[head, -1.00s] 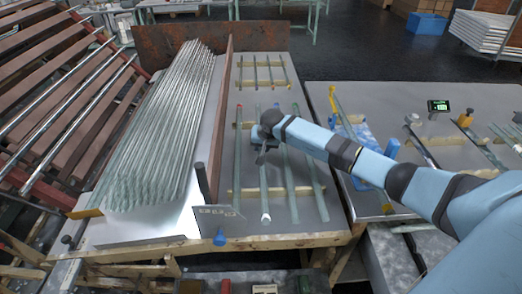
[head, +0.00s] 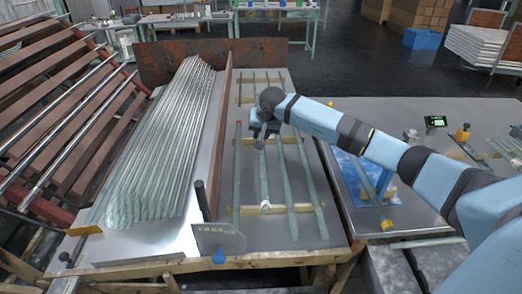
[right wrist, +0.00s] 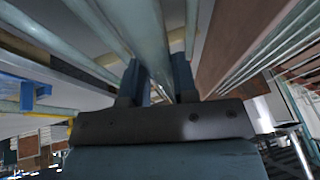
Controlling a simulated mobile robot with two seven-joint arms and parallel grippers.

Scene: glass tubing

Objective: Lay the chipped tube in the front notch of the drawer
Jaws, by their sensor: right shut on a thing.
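My right gripper (head: 263,136) is over the rack of spaced glass tubes in the middle of the head view, shut on one tube. That held tube (head: 264,180) is pale green, with a white near end, and runs over the front wooden strip. In the right wrist view the held tube (right wrist: 150,38) passes between the two fingers (right wrist: 158,85). Whether it touches the strip is unclear. I cannot make out a chip on any tube, nor tell a drawer or its front notch apart. My left gripper is not in view.
Other tubes (head: 286,180) lie close beside the held one on notched wooden strips (head: 240,211). A brown divider (head: 218,150) and a large tube stack (head: 160,150) stand left. A dark-handled plate (head: 218,238) is at the front edge. A blue stand (head: 352,170) is right.

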